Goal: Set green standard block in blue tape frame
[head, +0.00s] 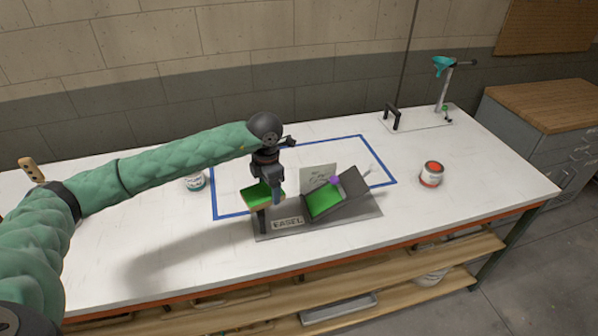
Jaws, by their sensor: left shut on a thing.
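My left gripper (267,182) reaches down from above and is shut on the green standard block (255,194). The block has a green top and a light tan edge. It is over the left end of the grey easel base, near the front left part of the blue tape frame (303,148). The frame is a blue outline on the white table, and my arm and the easel hide parts of it. I cannot tell whether the block touches anything below it. My right gripper is not in view.
A dark easel (352,188) labelled EASEL holds a green panel (325,200) and stands over the frame's front edge, with a paper note behind. A red-topped can (431,174) stands right, another can (194,181) left. The table (480,190) is clear at front right.

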